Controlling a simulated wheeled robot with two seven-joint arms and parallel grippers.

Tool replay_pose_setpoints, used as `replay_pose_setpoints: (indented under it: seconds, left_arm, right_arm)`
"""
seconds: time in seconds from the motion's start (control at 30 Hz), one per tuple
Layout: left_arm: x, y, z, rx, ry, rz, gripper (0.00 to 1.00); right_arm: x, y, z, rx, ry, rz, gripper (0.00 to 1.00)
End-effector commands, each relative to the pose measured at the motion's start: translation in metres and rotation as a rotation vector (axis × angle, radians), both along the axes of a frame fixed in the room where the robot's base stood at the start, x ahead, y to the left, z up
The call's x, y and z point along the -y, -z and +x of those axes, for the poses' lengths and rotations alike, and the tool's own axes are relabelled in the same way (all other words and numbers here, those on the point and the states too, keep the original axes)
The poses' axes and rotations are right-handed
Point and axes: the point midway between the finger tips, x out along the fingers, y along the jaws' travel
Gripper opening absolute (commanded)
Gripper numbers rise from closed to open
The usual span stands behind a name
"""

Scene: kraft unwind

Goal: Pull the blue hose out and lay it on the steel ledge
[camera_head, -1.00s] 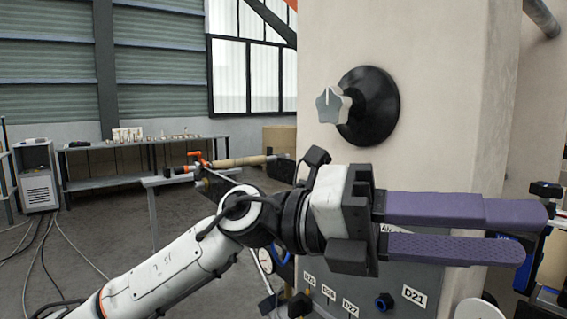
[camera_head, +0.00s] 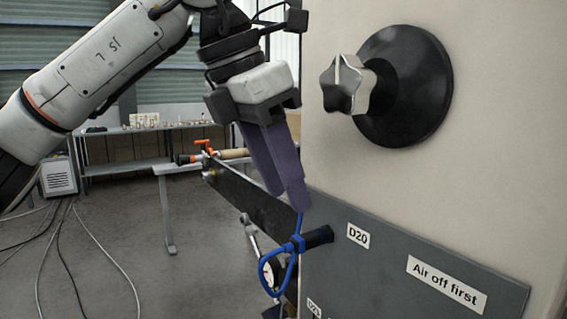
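The blue hose (camera_head: 271,268) forms a loop at a black fitting (camera_head: 318,237) on the grey panel, beside the label D20. A thin blue length rises from the fitting to the fingertips of my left gripper (camera_head: 290,201). The gripper's purple fingers point down and overlap in this view, so whether they are shut on the hose cannot be told. A dark flat metal bar (camera_head: 248,194) runs from behind the fingers toward the back left; I cannot tell if it is the steel ledge. My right gripper is not in view.
A grey star knob (camera_head: 345,84) on a black round mount (camera_head: 408,88) sticks out from the pale wall, right of my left gripper. A gauge (camera_head: 268,272) sits behind the hose loop. A workbench (camera_head: 115,165) stands at the back left; loose cables cross the floor.

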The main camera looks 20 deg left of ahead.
Motion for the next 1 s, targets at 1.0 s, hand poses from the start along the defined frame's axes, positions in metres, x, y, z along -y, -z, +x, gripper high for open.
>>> replay_pose_setpoints:
  seconds: [1.0]
  left_arm:
    - [0.018,0.07,0.023,-0.001,0.001,-0.003,0.09]
  right_arm:
    - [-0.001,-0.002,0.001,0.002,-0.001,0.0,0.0]
